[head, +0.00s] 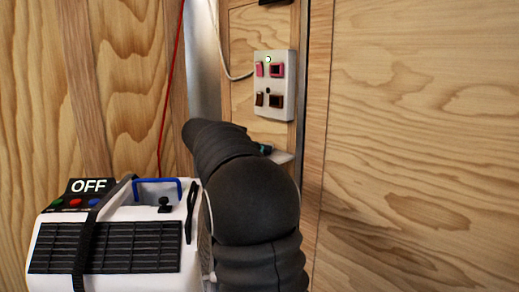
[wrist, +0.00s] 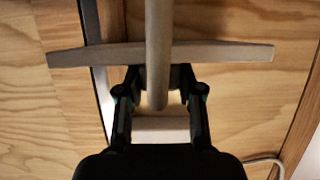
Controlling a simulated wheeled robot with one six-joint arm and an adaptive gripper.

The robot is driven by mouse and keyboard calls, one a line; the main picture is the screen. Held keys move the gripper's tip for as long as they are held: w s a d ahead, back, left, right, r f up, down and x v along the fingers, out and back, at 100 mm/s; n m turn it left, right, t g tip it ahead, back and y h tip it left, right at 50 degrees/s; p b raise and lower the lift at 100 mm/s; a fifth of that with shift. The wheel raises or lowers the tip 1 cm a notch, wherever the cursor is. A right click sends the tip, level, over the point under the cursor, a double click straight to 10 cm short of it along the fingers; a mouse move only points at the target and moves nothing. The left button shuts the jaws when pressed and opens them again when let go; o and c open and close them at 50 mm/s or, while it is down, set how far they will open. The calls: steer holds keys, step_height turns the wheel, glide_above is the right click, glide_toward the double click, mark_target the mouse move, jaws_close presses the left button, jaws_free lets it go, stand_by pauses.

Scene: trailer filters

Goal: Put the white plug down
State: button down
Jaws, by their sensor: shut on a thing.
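In the head view my dark arm covers most of the gripper, and the plug is hidden.
A white socket panel (head: 274,87) with a lit green light is on the wooden wall. A white cable (head: 225,62) hangs beside it. A white machine (head: 110,212) with an OFF sign (head: 90,186) stands at left, with a red cord (head: 171,80) above it. A pale block (wrist: 160,128) shows between the fingers.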

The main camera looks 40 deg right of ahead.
steer(key=shift+f+b, duration=0.35)
steer(key=shift+b, duration=0.05)
steer(key=c, duration=0.7)
jaws_free()
steer(key=shift+r+p, duration=0.5)
steer(key=shift+p, duration=0.35)
steer(key=v, duration=1.2)
steer(key=shift+r, duration=0.25)
